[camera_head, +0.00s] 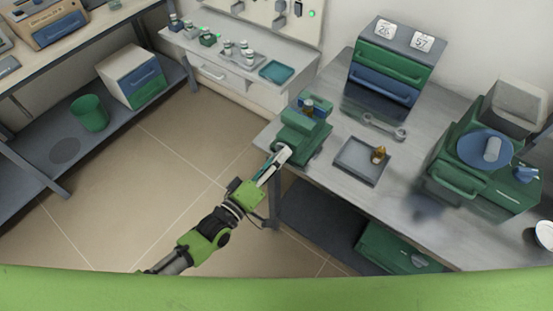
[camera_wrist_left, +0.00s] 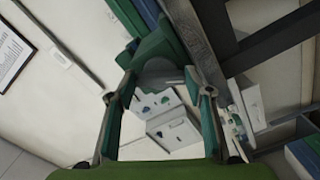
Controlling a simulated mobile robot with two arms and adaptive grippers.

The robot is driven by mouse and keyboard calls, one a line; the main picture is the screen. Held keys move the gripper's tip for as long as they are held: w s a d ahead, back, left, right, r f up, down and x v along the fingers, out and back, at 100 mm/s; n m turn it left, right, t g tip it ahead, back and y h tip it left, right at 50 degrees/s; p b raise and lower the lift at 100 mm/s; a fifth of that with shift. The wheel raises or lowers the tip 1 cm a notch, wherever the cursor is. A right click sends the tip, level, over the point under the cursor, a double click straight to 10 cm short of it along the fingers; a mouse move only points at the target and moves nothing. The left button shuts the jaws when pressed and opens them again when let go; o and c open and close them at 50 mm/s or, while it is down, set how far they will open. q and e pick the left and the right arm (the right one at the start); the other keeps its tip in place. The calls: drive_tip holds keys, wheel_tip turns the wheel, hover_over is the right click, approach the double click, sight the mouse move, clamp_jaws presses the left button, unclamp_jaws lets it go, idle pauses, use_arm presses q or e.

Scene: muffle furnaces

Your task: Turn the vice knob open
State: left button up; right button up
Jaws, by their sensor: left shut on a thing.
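The green vice (camera_head: 305,137) stands on the front left corner of the grey workbench. My left gripper (camera_head: 282,153) reaches up to the near side of the vice from the floor side. In the left wrist view the left gripper (camera_wrist_left: 160,88) has its two fingers on either side of a grey rounded part, the vice knob (camera_wrist_left: 160,72), and is shut on it. The green vice body (camera_wrist_left: 152,46) shows just beyond the fingertips. My right gripper is in neither view.
The floor left of the bench is clear.

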use_arm(q)
drive_tip(key=shift+s+f, duration=0.1)
drive_tip(key=shift+f, duration=0.05)
drive_tip(key=o, duration=1.1)
drive_tip(key=v, duration=1.2)
